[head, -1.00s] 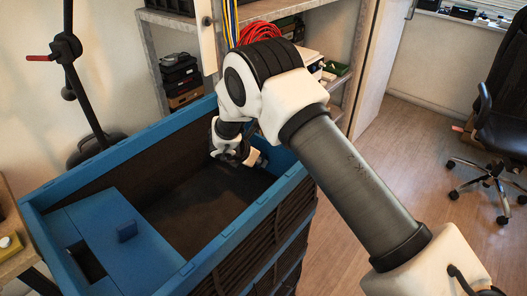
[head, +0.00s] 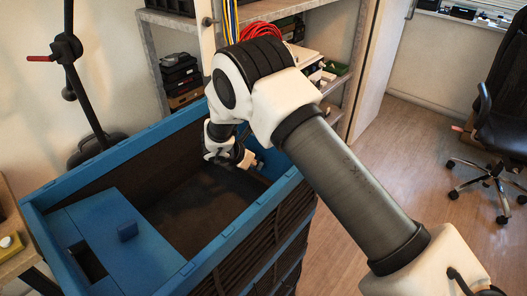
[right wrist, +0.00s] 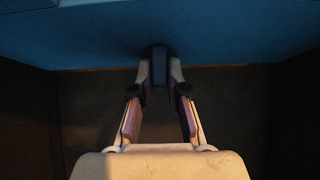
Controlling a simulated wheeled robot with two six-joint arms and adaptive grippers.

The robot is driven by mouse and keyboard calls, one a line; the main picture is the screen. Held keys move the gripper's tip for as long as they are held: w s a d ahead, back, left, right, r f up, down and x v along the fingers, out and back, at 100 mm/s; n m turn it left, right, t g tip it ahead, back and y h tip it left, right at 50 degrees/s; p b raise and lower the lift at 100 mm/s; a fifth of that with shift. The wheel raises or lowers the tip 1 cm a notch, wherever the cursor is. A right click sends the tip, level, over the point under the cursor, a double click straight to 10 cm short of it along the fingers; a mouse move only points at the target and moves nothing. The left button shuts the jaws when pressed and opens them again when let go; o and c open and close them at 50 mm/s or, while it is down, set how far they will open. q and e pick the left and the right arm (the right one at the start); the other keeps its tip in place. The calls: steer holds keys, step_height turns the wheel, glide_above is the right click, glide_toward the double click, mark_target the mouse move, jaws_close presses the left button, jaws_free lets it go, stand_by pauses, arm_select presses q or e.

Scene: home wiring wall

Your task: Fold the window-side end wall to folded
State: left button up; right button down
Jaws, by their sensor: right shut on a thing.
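A large blue crate (head: 240,222) with dark, slatted sides stands open-topped in the head view. The end wall at its far right end, toward the window, is mostly hidden behind my right arm. In the right wrist view its blue face (right wrist: 230,35) fills the top, with a small dark tab (right wrist: 159,62) standing out. My right gripper (head: 240,160) is inside the crate near that end; in the right wrist view its fingertips (right wrist: 160,72) are shut on the tab. My left gripper is not in view.
A shelf with black boxes (head: 181,75) and a red cable coil (head: 265,30) stands behind the crate. A black stand with a red handle (head: 66,48) is at left. An office chair (head: 490,130) is at right; the floor (head: 400,155) between is clear.

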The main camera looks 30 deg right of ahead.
steer(key=shift+a+r, duration=0.1)
steer(key=shift+s+a+r+p, duration=0.15)
steer(key=shift+a+r+p, duration=0.05)
steer(key=shift+a, duration=0.2)
steer(key=shift+s+a+r+p, duration=0.1)
steer(key=shift+a+r+p, duration=0.1)
steer(key=shift+a, duration=0.2)
steer(key=shift+a+r, duration=0.1)
steer(key=shift+s+a+r+p, duration=0.3)
steer(key=shift+a+r+p, duration=0.2)
steer(key=shift+a, duration=0.25)
steer(key=shift+a+r, duration=0.1)
steer(key=shift+p+v, duration=0.65)
steer(key=shift+v, duration=0.3)
